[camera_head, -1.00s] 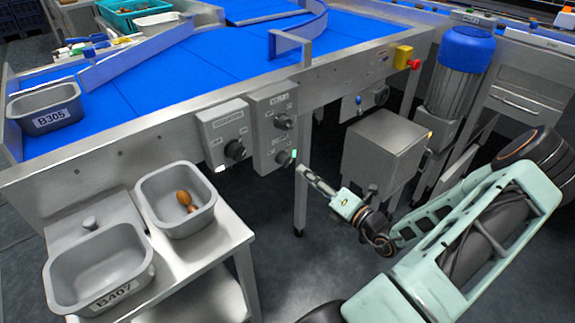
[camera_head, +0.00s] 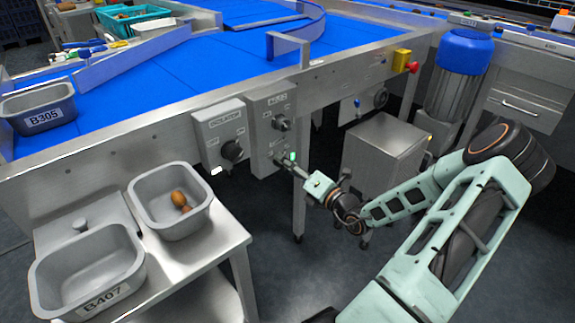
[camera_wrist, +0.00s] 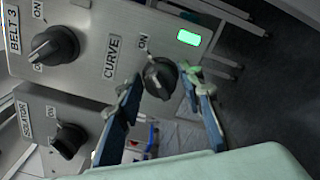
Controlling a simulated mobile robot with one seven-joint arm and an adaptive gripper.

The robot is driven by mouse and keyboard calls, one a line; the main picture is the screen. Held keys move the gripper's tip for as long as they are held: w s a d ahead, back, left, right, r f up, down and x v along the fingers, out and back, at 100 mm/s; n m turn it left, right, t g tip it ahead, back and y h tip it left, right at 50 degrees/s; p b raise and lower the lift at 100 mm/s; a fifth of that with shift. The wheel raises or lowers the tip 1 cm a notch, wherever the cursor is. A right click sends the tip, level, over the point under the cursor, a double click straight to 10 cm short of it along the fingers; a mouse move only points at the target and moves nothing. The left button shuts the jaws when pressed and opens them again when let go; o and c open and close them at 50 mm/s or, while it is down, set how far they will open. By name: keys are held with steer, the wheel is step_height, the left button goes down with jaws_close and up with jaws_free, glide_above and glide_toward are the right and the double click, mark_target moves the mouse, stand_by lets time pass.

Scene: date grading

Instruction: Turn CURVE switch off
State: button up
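The CURVE switch (camera_wrist: 160,78) is a black rotary knob on the grey control panel (camera_wrist: 95,75). Its CURVE label and an ON mark show beside it in the wrist view. A green lamp (camera_wrist: 188,37) beside it is lit, and the lamp also shows in the head view (camera_head: 292,156). My gripper (camera_wrist: 164,84) is open, with one finger on each side of the knob. Whether the fingertips touch it I cannot tell. In the head view my gripper (camera_head: 284,163) is at the panel's lower part and mostly hides the knob.
The BELT 3 knob (camera_wrist: 55,47) is on the same panel, and the ISOLATOR knob (camera_wrist: 68,140) is on the neighbouring box. A table leg (camera_head: 299,205) stands just beside my gripper, and a grey metal box (camera_head: 385,150) is to the right. A bin (camera_head: 170,190) holds brown dates.

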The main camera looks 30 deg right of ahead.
steer(key=c, duration=0.7)
steer(key=shift+c, duration=0.2)
steer(key=shift+r+n+p, duration=0.1)
steer(key=shift+n+p, duration=0.2)
steer(key=shift+p, duration=0.1)
steer(key=n+p, duration=0.2)
steer(key=shift+a+r+n, duration=0.1)
steer(key=shift+n, duration=0.2)
steer(key=n+p, duration=0.2)
steer(key=n, duration=0.2)
steer(key=shift+n+p, duration=0.3)
steer(key=shift+p, duration=0.05)
steer(key=n, duration=0.5)
steer(key=shift+p, duration=0.3)
steer(key=n, duration=0.5)
steer(key=shift+a+f+b, duration=0.1)
steer(key=shift+f+b, duration=0.1)
steer(key=shift+b, duration=0.15)
steer(key=o, duration=1.1)
